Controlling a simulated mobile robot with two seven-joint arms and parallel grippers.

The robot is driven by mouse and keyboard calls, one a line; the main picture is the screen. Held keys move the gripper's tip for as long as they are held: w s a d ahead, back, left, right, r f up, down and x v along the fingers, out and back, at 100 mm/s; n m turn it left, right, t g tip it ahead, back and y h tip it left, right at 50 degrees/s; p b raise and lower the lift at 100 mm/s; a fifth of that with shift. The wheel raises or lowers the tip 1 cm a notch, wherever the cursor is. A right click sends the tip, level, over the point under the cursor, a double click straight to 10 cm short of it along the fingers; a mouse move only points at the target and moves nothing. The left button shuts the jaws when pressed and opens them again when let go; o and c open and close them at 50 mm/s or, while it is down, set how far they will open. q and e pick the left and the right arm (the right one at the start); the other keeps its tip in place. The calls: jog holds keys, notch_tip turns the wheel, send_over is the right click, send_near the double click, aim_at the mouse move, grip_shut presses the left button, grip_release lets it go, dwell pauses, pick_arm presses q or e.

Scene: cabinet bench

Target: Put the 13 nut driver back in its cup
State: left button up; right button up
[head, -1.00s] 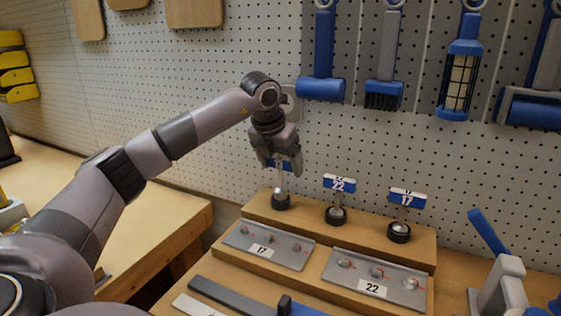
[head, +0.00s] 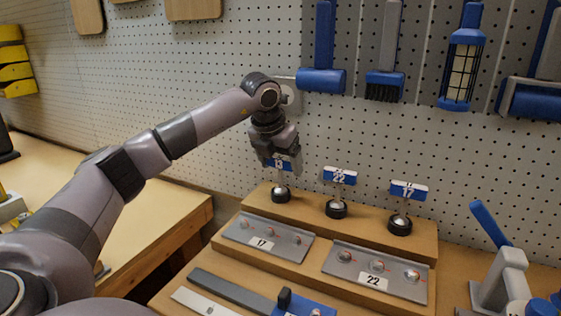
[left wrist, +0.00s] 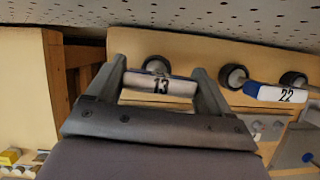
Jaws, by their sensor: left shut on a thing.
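The 13 nut driver (head: 279,164) has a blue and white handle marked 13. It stands upright at the left end of the wooden shelf, its shaft down at its black cup (head: 280,195). The shaft tip is hidden, and the handle sits about as high above its cup as its neighbours do. My left gripper (head: 278,158) is above the cup, shut on the handle. The left wrist view shows the handle (left wrist: 160,86) between both fingers, with a black cup (left wrist: 156,64) beyond it. My right gripper is not in view.
The 22 driver (head: 340,176) and the 17 driver (head: 408,191) stand in cups to the right. Grey plates marked 17 (head: 268,240) and 22 (head: 374,272) lie in front. A pegboard with hanging tools (head: 321,80) rises close behind.

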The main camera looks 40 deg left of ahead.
pick_arm(q)
jog(key=o, duration=1.1)
jog(key=shift+o, duration=0.2)
jog(key=v, duration=0.6)
jog(key=shift+r, duration=0.1)
jog(key=shift+s+r, duration=0.3)
jog(key=shift+r, duration=0.2)
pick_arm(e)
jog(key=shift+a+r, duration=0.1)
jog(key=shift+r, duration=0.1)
